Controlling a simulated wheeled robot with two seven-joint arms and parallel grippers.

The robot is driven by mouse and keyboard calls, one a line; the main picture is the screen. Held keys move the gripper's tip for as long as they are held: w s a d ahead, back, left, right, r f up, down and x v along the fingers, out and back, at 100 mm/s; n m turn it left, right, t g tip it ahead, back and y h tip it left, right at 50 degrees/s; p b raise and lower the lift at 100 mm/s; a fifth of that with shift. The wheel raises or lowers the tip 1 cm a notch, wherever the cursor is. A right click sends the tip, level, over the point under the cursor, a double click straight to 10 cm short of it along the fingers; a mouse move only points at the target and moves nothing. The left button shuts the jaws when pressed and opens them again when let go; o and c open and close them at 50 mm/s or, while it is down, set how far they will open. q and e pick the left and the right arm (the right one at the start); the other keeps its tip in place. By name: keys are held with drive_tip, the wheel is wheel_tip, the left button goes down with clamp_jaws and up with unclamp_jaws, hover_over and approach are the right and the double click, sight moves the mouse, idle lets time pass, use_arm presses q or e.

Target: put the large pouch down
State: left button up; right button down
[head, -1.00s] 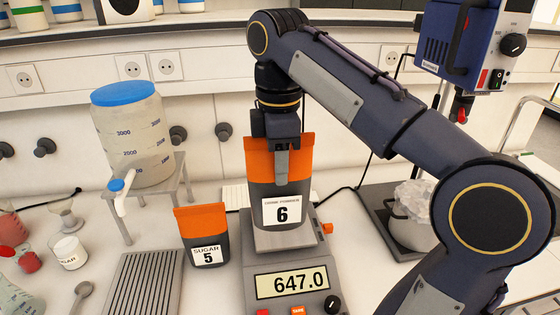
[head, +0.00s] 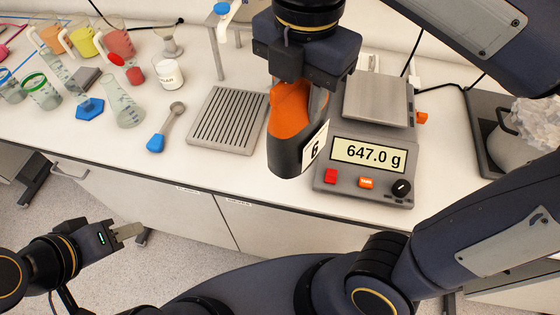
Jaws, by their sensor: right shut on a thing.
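The large pouch (head: 288,150), with an orange top, dark lower part and a white label "6", is in my right gripper (head: 300,92). The gripper is shut on its top, and the fingertips are partly hidden.
A slotted grey tray (head: 222,142) lies left of the pouch. A pot (head: 512,150) stands right of the scale. Clear bench lies along the front left.

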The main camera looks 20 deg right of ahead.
sight(276, 140)
drive_tip(key=s+a+f+n, duration=0.1)
drive_tip(key=s+a+n, duration=0.1)
drive_tip(key=s+a+f+n, duration=0.1)
drive_tip(key=s+a+n, duration=0.1)
drive_tip(key=shift+f, duration=0.3)
drive_tip(key=shift+a+f+n, duration=0.15)
drive_tip(key=shift+n, duration=0.15)
drive_tip(key=w+d+f, duration=0.3)
drive_tip(key=w+f, duration=0.9)
drive_tip(key=w, duration=0.1)
drive_tip(key=shift+d+f, duration=0.4)
drive_tip(key=shift+w, duration=0.1)
drive_tip(key=shift+f, duration=0.15)
drive_tip(key=c, duration=1)
unclamp_jaws()
drive_tip(key=shift+o, duration=0.2)
